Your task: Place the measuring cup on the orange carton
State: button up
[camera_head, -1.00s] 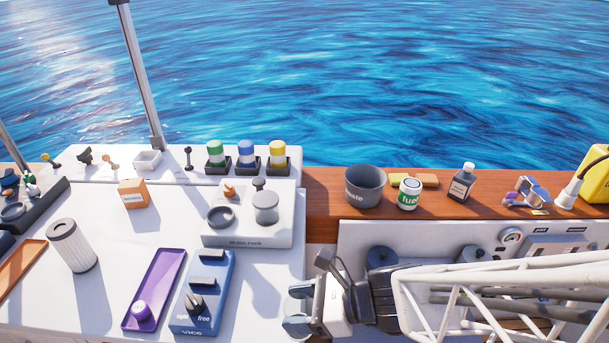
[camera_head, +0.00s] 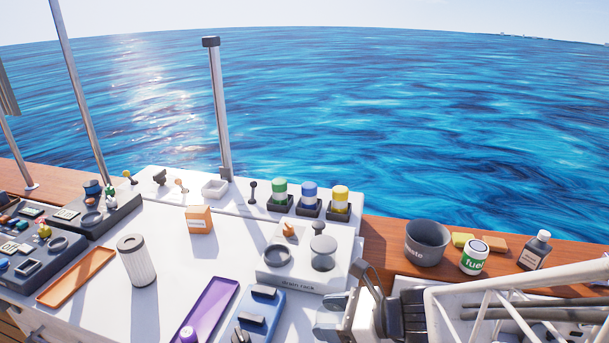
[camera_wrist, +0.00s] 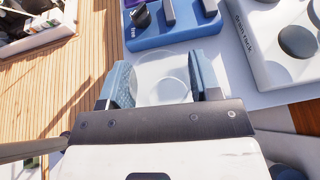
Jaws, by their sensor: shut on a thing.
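The orange carton (camera_head: 199,220) is a small upright box standing on the white hatch surface, left of the drain rack in the head view. A clear, see-through round cup (camera_wrist: 161,68), which looks like the measuring cup, sits between the two blue fingers of my gripper (camera_wrist: 161,82) in the wrist view. The gripper is shut on it. In the head view my gripper (camera_head: 328,318) is at the lower middle, near the right edge of the white surface, well to the right of the carton. I cannot make out the cup there.
The drain rack (camera_head: 300,284) and blue vice (camera_head: 262,303) lie between my gripper and the carton. A white filter (camera_head: 138,262), a purple tray (camera_head: 215,305) and an orange tray (camera_head: 75,277) lie nearby. The surface just around the carton's front is clear.

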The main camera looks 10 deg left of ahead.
jog(key=w+a+r, duration=0.2)
jog(key=w+a, duration=0.6)
jog(key=a, duration=0.1)
jog(key=w+a+r, duration=0.3)
jog(key=w+a, duration=0.4)
jog(key=a, duration=0.2)
jog(key=w+a, duration=0.3)
jog(key=a, duration=0.6)
jog(key=w+a+r+g, duration=0.1)
jog(key=w+a, duration=0.2)
jog(key=a, duration=0.7)
jog(key=shift+w+r+n, duration=0.2)
jog(key=shift+n, duration=0.2)
jog(key=shift+a, duration=0.15)
send_over(197, 208)
jog(key=shift+f, duration=0.75)
jog(key=shift+f, duration=1.75)
jog(key=shift+f, duration=0.15)
